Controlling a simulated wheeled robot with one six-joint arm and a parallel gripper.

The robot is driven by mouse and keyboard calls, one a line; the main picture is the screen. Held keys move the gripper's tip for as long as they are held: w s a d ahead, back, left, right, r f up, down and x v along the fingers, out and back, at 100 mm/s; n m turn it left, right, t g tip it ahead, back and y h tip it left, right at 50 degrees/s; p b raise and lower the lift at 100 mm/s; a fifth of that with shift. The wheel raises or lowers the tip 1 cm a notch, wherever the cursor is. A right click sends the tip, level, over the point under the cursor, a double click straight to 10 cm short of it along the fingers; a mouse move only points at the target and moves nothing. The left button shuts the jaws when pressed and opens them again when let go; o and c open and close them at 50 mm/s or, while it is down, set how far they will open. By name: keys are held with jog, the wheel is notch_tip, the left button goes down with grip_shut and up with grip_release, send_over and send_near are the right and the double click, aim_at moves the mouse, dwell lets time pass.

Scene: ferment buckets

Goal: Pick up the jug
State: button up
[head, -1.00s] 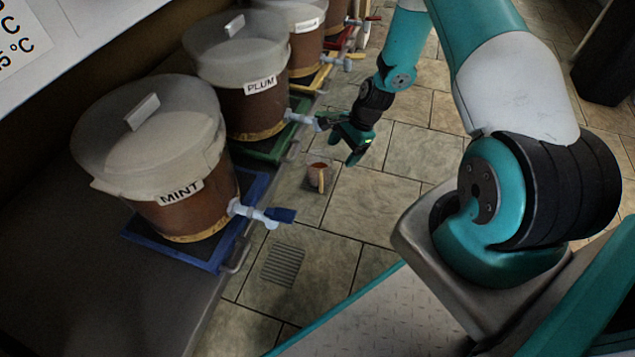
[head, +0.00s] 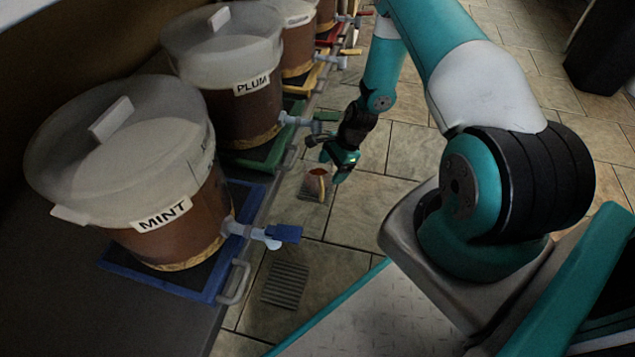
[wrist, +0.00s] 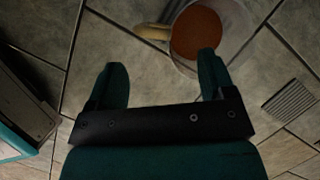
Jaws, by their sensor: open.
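The jug (head: 316,186) is a small, greyish vessel with a reddish-brown filling and a tan handle. It stands upright, apparently on the tiled floor, below the bucket taps. In the wrist view the jug (wrist: 198,36) is at the top, seen from above, with its handle on the left. My gripper (head: 334,166) is open and empty, close above the jug in the head view. In the wrist view my gripper (wrist: 163,70) has its fingers apart. The jug lies past the fingertips, nearer the right finger, and that finger overlaps its lower edge. I cannot tell whether they touch.
The MINT bucket (head: 140,185) and PLUM bucket (head: 240,110) stand on a bench at left, with more buckets behind. Their taps, such as the blue-handled tap (head: 268,233), jut over the floor. A floor grate (head: 286,284) lies in front. Open tiles lie to the right.

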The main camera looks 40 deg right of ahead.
aim_at(319, 181)
jog(key=b+x, duration=0.2)
jog(key=x, duration=0.2)
jog(key=shift+f+b, duration=0.1)
jog(key=shift+b, duration=0.25)
grip_shut()
